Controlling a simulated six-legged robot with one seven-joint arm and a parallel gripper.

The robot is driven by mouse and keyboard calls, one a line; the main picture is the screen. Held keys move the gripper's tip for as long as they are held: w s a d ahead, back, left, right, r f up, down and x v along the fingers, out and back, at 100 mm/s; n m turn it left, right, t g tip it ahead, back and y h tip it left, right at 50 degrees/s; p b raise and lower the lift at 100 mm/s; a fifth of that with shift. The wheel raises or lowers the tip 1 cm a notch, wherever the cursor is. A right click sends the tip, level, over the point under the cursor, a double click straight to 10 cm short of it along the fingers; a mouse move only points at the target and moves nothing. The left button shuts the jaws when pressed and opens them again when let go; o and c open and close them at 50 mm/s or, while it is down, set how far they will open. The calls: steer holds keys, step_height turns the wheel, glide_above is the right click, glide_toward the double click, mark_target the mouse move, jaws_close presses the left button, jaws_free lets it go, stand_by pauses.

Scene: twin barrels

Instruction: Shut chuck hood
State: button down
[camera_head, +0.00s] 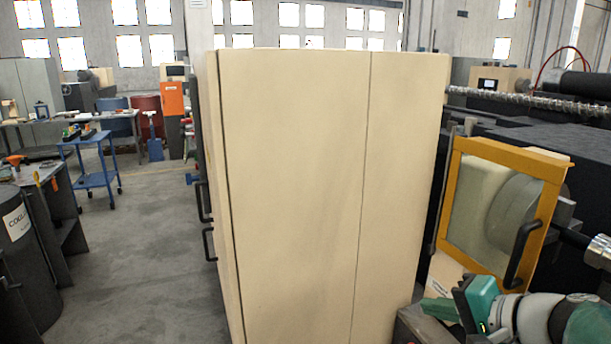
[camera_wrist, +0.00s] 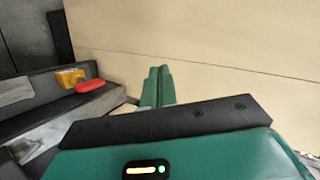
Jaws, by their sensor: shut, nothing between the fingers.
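The chuck hood (camera_head: 452,192) is a yellow frame with a clear window and a black handle (camera_head: 522,255) on its lower right side. It stands at the right in the head view, tilted in the picture. The round grey chuck (camera_head: 513,212) shows through and behind it. I cannot tell exactly how far the hood is open. My gripper (camera_head: 438,309) is low at the right, below and left of the handle and apart from it. Its green fingers (camera_wrist: 157,86) are together and empty in the wrist view, pointing toward a beige panel. The hood is not recognisable in the wrist view.
A tall beige cabinet (camera_head: 300,190) fills the middle, just left of the hood. A grey ledge (camera_wrist: 40,110) near my gripper holds a red item (camera_wrist: 89,86) and a yellow item (camera_wrist: 70,77). Open floor (camera_head: 165,240) lies left of the cabinet.

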steer(key=s+a+f+n+g+h, duration=0.5)
steer(key=s+a+f+n+h, duration=0.1)
steer(key=s+a+n, duration=0.2)
steer(key=shift+a+f+n, duration=0.2)
steer(key=shift+a+n, duration=0.6)
steer(key=shift+a, duration=0.05)
steer(key=c, duration=1.9)
jaws_free()
steer(key=shift+s+h, duration=0.15)
steer(key=shift+h, duration=0.15)
steer(key=o, duration=0.5)
steer(key=shift+d, duration=0.1)
